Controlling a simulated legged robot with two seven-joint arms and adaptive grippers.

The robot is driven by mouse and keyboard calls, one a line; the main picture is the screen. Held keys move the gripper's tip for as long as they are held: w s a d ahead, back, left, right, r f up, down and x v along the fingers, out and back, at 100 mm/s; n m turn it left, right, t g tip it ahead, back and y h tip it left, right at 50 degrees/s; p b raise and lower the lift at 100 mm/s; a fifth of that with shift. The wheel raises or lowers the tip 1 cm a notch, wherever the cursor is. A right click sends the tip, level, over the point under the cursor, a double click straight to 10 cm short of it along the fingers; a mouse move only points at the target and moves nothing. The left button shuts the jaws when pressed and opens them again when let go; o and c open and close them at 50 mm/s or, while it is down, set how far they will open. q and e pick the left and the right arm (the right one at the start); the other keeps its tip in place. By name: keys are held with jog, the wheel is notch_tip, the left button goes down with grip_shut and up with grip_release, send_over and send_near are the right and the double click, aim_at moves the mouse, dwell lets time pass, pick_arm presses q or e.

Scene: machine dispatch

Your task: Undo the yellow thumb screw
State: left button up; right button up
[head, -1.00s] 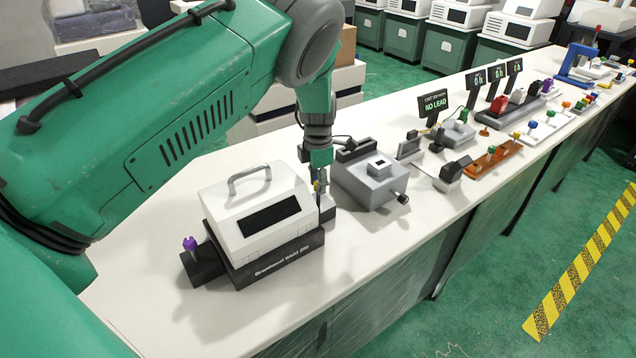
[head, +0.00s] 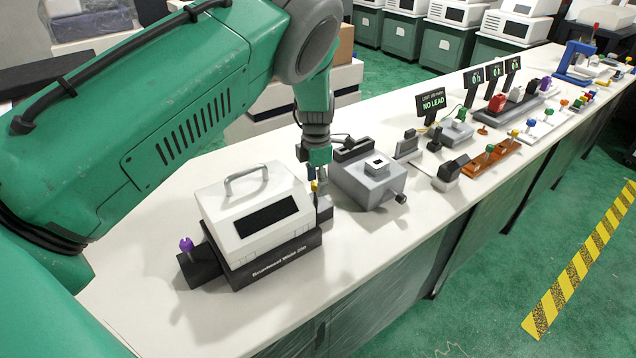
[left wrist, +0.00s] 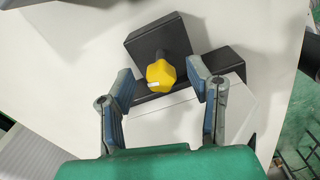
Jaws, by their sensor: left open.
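The yellow thumb screw (left wrist: 161,75) stands on a black block (left wrist: 140,45) at the side of the white machine in the left wrist view. In the head view its yellow head (head: 314,186) shows small, just under my left gripper (head: 315,172). In the left wrist view my left gripper (left wrist: 160,84) is open, with one finger on each side of the yellow head and a gap to both. The white machine (head: 250,205) with a handle sits on a black base, and a purple thumb screw (head: 187,245) stands at its left. My right gripper is not in view.
A grey device (head: 368,180) with a side knob stands close to the right of the white machine. A "NO LEAD" sign (head: 432,101) and several small devices line the table behind it. The table's front strip (head: 360,245) is clear.

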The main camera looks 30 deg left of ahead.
pick_arm(q)
notch_tip(320, 180, up, 11)
jog(key=shift+w+r, duration=0.15)
jog(key=shift+r, duration=0.05)
dwell(0.6)
